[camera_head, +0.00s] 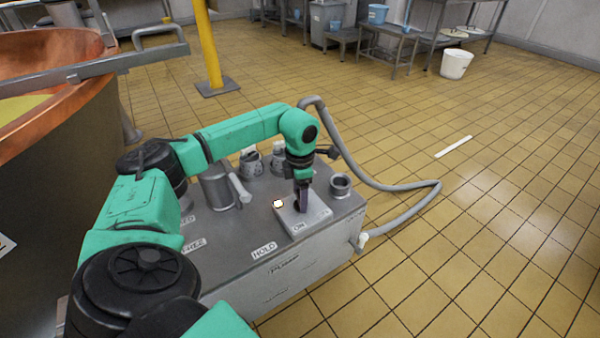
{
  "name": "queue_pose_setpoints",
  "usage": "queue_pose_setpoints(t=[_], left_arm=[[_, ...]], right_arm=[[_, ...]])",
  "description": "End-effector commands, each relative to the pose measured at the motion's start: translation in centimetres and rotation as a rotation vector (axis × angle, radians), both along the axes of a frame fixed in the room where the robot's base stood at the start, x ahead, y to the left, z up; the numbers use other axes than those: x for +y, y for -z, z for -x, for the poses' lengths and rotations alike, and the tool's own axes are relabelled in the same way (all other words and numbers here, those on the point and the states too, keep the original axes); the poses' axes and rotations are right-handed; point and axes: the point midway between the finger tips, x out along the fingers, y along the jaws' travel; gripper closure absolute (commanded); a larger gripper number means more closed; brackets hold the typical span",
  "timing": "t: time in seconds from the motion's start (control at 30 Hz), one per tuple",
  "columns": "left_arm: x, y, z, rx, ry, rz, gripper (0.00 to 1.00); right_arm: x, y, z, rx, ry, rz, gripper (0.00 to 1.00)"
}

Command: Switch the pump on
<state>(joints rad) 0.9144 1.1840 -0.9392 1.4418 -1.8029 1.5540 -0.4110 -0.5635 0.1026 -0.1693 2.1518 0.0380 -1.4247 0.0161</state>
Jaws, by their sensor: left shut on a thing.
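My left gripper (301,205) points straight down onto this box and is shut on the dark switch knob, which the fingers mostly hide. Which way the knob is turned cannot be told. My right gripper is not in view.
A grey hose (405,187) loops on the floor right of the pump. A short pipe stub (341,184) stands near the switch. A copper vat (85,98) with a rail is at left; a yellow post (208,45) stands behind. The tiled floor at right is mostly clear.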

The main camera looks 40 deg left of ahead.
Motion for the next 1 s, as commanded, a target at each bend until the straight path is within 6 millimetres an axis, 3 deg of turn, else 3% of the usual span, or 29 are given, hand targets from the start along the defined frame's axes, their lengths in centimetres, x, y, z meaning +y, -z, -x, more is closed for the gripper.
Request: queue_pose_setpoints(t=[0.4, 0.93, 0.97, 1.0], left_arm=[[0.0, -0.1, -0.1, -0.004, 0.207, 0.001, 0.83], [0.0, -0.1, -0.1, -0.004, 0.239, 0.001, 0.83], [0.0, -0.1, -0.1, -0.004, 0.239, 0.001, 0.24], [0.0, -0.1, -0.1, -0.004, 0.239, 0.001, 0.08]], right_arm=[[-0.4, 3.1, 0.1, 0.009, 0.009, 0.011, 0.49], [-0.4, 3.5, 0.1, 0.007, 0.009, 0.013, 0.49], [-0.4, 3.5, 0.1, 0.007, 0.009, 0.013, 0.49], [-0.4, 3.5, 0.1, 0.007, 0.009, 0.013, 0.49]])
